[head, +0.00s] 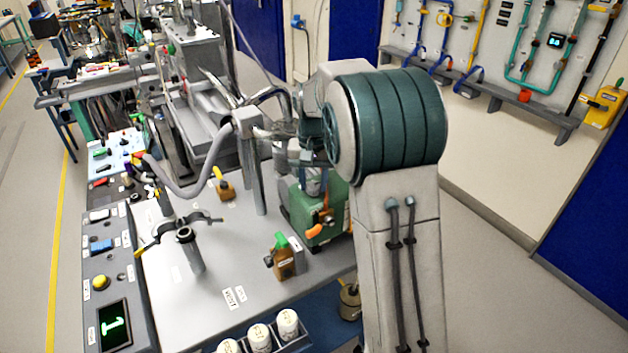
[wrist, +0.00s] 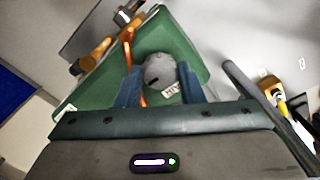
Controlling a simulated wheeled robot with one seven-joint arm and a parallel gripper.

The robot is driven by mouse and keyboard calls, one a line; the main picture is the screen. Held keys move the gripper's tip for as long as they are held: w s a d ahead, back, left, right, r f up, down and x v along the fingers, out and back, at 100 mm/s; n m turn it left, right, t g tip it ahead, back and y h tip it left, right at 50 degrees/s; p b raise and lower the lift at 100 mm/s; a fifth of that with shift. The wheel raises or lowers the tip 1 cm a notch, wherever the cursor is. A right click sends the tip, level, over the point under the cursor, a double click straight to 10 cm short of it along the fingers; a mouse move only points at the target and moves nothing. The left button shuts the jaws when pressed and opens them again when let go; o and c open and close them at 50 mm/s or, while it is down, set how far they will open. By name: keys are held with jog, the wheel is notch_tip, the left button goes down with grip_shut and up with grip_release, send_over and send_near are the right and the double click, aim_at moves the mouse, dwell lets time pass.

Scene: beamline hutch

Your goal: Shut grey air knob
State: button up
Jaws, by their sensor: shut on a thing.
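The grey air knob (wrist: 160,70) is round with a short dark mark on its face and sits on a green housing (wrist: 185,40) in the wrist view. My gripper (wrist: 160,84) has its two blue-grey fingers on either side of the knob, shut on it. A white label, partly covered, is beside the knob. In the head view the green housing (head: 326,228) stands at the right side of the grey bench, and my arm hides the knob there.
An orange-handled fitting (wrist: 98,50) and an orange line (wrist: 128,48) are close to the knob. White-capped containers (head: 287,322) sit at the front edge.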

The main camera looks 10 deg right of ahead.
aim_at(314, 185)
jog(key=shift+r, duration=0.1)
jog(key=o, duration=1)
notch_tip(314, 185, up, 14)
jog(key=shift+f+b, duration=0.15)
jog(key=shift+b, duration=0.15)
